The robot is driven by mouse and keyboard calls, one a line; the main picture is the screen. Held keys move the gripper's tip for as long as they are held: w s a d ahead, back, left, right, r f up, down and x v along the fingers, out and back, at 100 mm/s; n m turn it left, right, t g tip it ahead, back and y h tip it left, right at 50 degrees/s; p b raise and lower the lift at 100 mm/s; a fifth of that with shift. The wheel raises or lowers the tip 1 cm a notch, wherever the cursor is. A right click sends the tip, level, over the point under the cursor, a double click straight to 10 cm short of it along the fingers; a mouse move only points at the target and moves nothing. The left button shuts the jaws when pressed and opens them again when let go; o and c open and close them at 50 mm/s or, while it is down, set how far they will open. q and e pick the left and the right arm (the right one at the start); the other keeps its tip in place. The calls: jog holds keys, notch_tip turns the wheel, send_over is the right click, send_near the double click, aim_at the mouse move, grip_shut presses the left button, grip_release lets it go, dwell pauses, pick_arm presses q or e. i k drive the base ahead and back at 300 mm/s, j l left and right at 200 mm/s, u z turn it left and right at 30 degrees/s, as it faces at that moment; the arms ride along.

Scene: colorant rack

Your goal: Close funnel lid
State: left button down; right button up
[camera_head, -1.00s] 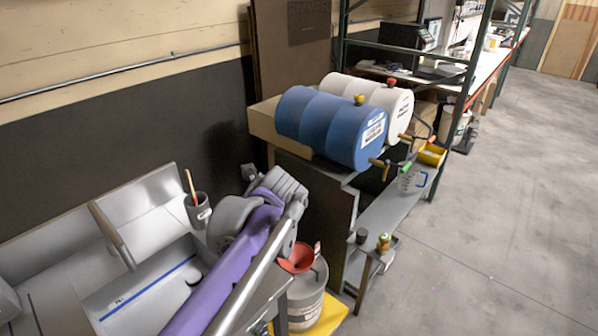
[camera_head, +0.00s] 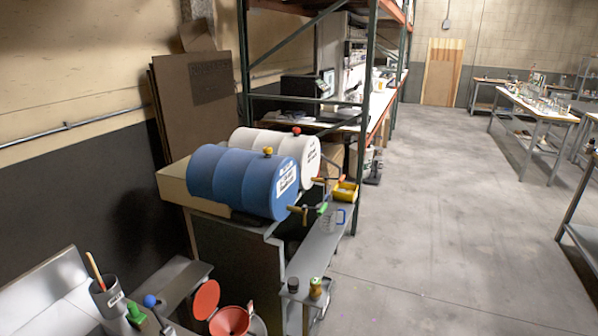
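The red funnel (camera_head: 230,321) shows at the bottom edge of the head view, on a container that is mostly cut off by the frame. A round red lid (camera_head: 206,299) stands tilted up at the funnel's left rim, and the funnel mouth is uncovered. Whether a hinge joins them is too small to tell. Neither of my grippers shows in this view.
A blue drum (camera_head: 240,182) and a white drum (camera_head: 290,150) lie on a stand behind the funnel. A low bench (camera_head: 312,262) with small bottles is to the right. A grey cup (camera_head: 110,302) stands at left. The floor (camera_head: 430,230) at right is clear.

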aim_at(207, 300)
jog(key=i+l, duration=0.15)
jog(key=i, duration=0.25)
jog(key=i+l+u, duration=0.1)
jog(key=i, duration=0.3)
jog(key=i+l, duration=0.2)
jog(key=i, duration=0.2)
jog(key=j+u, duration=0.05)
